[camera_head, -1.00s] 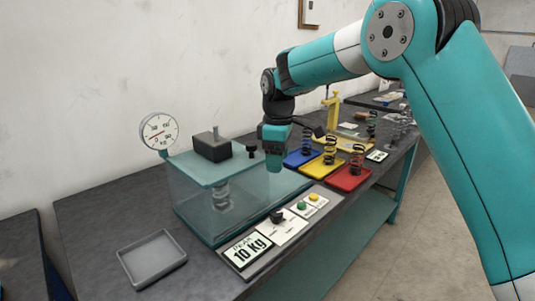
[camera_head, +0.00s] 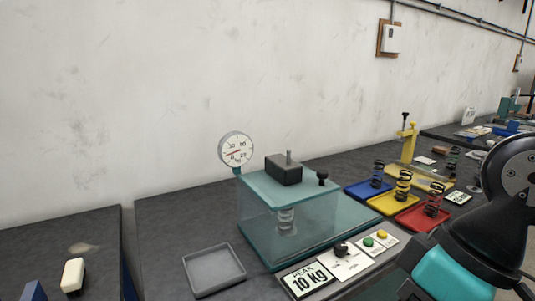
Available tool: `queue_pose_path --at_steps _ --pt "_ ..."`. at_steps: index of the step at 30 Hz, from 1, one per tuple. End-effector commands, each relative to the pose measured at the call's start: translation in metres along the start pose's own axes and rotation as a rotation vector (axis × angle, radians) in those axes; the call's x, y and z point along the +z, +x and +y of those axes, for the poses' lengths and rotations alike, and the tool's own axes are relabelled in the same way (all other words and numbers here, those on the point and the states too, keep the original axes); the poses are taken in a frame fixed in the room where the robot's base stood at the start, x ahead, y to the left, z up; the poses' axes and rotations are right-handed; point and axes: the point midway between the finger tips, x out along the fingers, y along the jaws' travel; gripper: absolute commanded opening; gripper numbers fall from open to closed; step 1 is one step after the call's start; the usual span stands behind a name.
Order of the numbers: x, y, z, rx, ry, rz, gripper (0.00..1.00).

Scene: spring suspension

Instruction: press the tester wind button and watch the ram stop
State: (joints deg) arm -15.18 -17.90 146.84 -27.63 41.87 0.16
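The tester is a clear box with a teal top and base (camera_head: 360,228), with a spring (camera_head: 287,220) upright inside. A dark block (camera_head: 283,170) with a short rod sits on its top, and a black knob (camera_head: 322,178) stands beside it. A round dial gauge (camera_head: 236,149) stands at the back left corner. In front are a "PEAK 10 kg" display (camera_head: 307,280), a black knob (camera_head: 341,249) on a white plate, a green button (camera_head: 368,242) and a yellow button (camera_head: 382,234). My gripper (camera_head: 408,290) is low at the bottom edge, partly cut off; its fingers cannot be made out.
An empty grey tray (camera_head: 213,270) lies left of the tester. Springs stand on blue (camera_head: 357,190), yellow (camera_head: 383,206) and red (camera_head: 405,219) trays to the right. A yellow stand (camera_head: 411,143) is behind them. A gap separates a left bench (camera_head: 60,235).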

Motion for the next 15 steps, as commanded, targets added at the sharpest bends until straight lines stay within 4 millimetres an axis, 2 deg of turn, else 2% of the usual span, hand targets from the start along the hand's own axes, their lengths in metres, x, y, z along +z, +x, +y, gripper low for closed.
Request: queue_pose_path --at_steps 5,13,15 --pt "-0.0002 0.0000 0.0001 0.000 0.000 0.000 0.65" --pt "-0.0005 -0.0002 0.0005 0.001 -0.001 -0.001 0.03" --pt "-0.0006 -0.0002 0.0005 0.001 -0.001 -0.001 0.00"
